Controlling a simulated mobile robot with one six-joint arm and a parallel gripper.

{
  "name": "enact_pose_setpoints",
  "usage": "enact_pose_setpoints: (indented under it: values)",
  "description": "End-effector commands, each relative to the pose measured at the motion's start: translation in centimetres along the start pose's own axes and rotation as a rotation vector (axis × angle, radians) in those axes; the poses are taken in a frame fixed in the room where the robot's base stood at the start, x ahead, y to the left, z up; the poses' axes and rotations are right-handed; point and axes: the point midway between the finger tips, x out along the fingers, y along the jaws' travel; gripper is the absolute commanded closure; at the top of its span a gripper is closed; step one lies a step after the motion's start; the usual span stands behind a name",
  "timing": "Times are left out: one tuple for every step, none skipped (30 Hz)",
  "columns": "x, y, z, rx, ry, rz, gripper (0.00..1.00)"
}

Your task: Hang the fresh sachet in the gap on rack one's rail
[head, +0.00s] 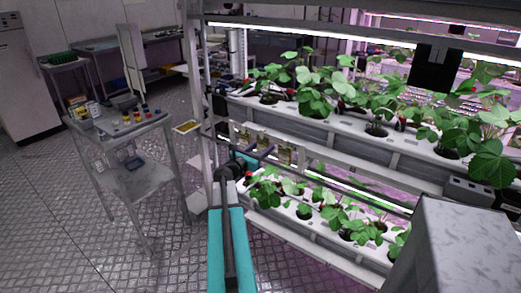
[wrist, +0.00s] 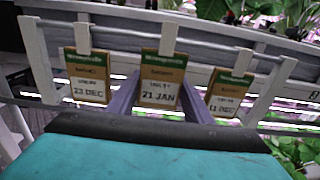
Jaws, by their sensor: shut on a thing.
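My gripper (wrist: 158,92) is shut on the middle sachet (wrist: 161,76), a tan card with a green top band that reads 21 JAN. The sachet is upright between the two purple-grey fingers. Its narrow top overlaps the rail (wrist: 125,33) in the wrist view; I cannot tell whether it bears on the rail. A sachet reading 23 DEC (wrist: 87,75) hangs to its left and one reading 11 DEC (wrist: 229,92) to its right, both from the rail. In the head view my gripper (head: 254,158) is at the rack's (head: 330,160) sachet rail, left of centre.
Planted white troughs (head: 340,118) run above and below the sachet rail. The rack's upright post (head: 196,90) stands left of my arm.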

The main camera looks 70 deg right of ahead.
Motion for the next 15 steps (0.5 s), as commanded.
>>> enact_pose_setpoints:
  values:
    - [0.38, 0.02, 0.02, 0.000, 0.000, -0.001, 0.67]
    - [0.53, 0.01, 0.02, 0.000, 0.000, -0.001, 0.67]
    - [0.73, 0.01, 0.02, 0.000, 0.000, -0.001, 0.67]
    - [0.87, 0.01, 0.02, 0.000, 0.000, -0.001, 0.67]
    - [1.00, 0.01, 0.02, 0.000, 0.000, -0.001, 0.67]
    - [1.13, 0.01, -0.02, 0.000, 0.000, -0.001, 0.67]
    - [1.02, -0.01, -0.35, 0.000, 0.000, -0.001, 0.67]
    - [0.99, -0.01, -0.48, 0.000, 0.000, 0.000, 0.67]
    - [0.98, -0.02, -0.59, 0.000, 0.000, -0.001, 0.67]
    - [0.98, -0.02, -0.65, 0.000, 0.000, 0.000, 0.67]
    - [0.98, -0.02, -0.70, 0.000, 0.000, 0.000, 0.67]
    - [0.97, -0.02, -0.75, 0.000, 0.000, 0.000, 0.67]
    - [0.97, -0.02, -0.78, 0.000, 0.000, 0.000, 0.67]
    - [0.97, -0.02, -0.80, 0.000, 0.000, 0.000, 0.67]
    - [0.97, -0.02, -0.81, 0.000, 0.000, 0.000, 0.67]
